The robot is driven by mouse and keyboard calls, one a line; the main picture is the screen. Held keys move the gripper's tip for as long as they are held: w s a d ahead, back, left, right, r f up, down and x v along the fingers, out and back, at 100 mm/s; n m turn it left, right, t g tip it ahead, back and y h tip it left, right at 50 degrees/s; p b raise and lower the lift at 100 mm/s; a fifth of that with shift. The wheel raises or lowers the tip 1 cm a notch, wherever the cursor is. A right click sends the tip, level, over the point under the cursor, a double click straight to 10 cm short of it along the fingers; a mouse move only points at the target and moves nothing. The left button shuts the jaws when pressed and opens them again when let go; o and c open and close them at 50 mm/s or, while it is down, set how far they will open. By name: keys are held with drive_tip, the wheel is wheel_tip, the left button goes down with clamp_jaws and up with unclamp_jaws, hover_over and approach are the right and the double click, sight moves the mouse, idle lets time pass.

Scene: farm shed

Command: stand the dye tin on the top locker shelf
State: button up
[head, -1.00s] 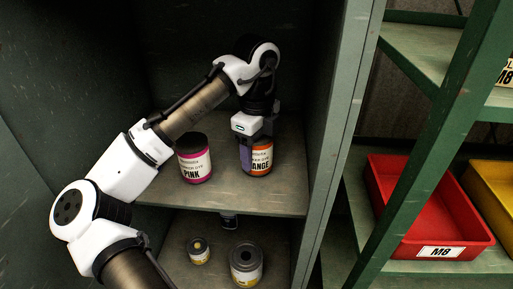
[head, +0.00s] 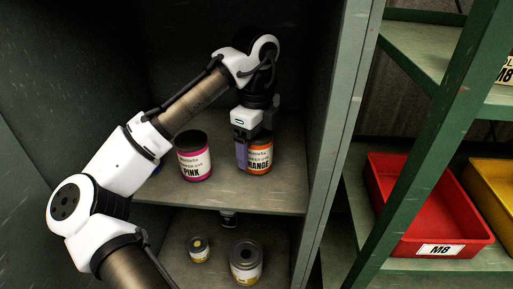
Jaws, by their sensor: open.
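An orange-labelled dye tin (head: 262,158) reading "ANGE" stands upright on the locker shelf (head: 225,192). A pink-labelled tin (head: 195,160), marked "PINK" and also reading as dye, stands upright to its left on the same shelf. My gripper (head: 248,160) is open and points down at the orange tin. One finger shows along the tin's left side, covering part of its label; the other finger is hidden. I cannot tell whether the finger touches the tin.
Two smaller tins, one at left (head: 199,249) and one at right (head: 246,262), stand on the level below. The locker's right wall (head: 335,130) is close to the orange tin. A red bin (head: 430,215) marked M8 and a yellow bin (head: 495,190) sit on the green rack.

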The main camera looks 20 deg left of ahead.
wheel_tip(320, 180, up, 11)
drive_tip(key=shift+r, duration=0.1)
idle(0.6)
